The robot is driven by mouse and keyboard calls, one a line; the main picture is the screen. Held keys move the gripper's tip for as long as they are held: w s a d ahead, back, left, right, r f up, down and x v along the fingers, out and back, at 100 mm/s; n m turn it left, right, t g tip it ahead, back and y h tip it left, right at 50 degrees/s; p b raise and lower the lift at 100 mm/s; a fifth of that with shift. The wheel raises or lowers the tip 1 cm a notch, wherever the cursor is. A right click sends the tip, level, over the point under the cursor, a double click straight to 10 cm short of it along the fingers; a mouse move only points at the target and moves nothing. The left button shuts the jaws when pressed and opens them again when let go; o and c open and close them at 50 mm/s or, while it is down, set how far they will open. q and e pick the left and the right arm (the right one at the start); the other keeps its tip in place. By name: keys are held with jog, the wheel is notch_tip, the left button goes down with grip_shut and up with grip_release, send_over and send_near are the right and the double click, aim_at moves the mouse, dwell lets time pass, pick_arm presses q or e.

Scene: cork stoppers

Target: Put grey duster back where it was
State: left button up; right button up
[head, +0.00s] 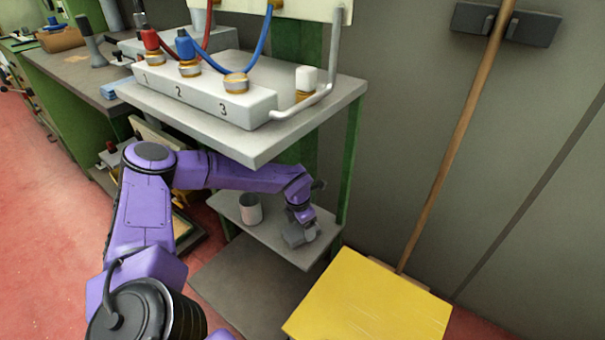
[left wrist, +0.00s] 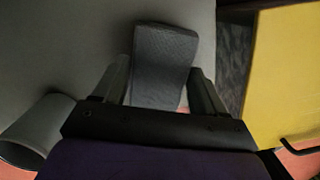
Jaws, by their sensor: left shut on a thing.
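The grey duster (left wrist: 165,48) is a dark grey, textured block in the left wrist view. It lies between the two fingers of my left gripper (left wrist: 160,75), which is shut on it. In the head view my left gripper (head: 300,228) reaches down under the stand's top to the lower grey shelf (head: 283,249), near its right side. The duster is just above or on this shelf; I cannot tell whether it touches. My right gripper is not in view.
A grey cup (head: 250,209) stands on the same shelf, left of the gripper. The stand's top (head: 190,110) overhangs my arm and holds a white numbered block (head: 207,95). A yellow panel (head: 370,300) and a wooden pole (head: 455,140) are at the right.

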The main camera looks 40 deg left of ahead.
pick_arm(q)
jog(key=shift+f, duration=0.8)
jog(key=shift+r, duration=0.1)
jog(key=shift+f, duration=0.2)
jog(key=o, duration=0.9)
jog(key=shift+o, duration=0.2)
